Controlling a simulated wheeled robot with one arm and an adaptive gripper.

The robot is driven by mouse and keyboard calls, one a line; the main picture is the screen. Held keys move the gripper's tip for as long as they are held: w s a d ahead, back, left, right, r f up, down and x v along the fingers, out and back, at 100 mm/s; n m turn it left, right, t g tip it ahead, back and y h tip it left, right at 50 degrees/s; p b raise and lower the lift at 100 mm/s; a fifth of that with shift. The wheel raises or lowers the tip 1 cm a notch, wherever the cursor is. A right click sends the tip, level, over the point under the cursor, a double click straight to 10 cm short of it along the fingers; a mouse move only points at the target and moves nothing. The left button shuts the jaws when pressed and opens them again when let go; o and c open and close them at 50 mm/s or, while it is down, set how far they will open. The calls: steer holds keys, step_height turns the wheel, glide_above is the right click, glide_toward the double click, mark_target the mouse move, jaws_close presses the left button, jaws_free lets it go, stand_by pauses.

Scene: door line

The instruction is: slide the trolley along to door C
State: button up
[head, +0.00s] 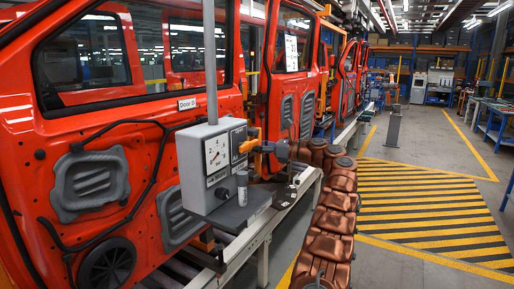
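The trolley is a grey box (208,165) with a round dial, fixed to a grey post over a dark shelf (240,208) on the rail. It stands in front of the near red door (135,150), labelled "Door D". A small grey cylinder stands on the shelf. An orange handle (250,146) sticks out at the box's right side. My gripper (268,148) is at this handle, at the end of my copper-coloured arm. Its fingers are small and partly hidden, so I cannot tell whether they close on the handle. No door C label is readable.
The pale rail (262,232) runs along the door line into the distance. More red doors (290,85) hang farther along, one with a white sheet. A grey pedestal (393,126) stands on the floor ahead. The yellow-and-black striped floor area (425,205) at right is clear.

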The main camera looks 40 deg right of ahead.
steer(key=shift+o, duration=0.2)
steer(key=v, duration=1.2)
steer(key=shift+c, duration=0.4)
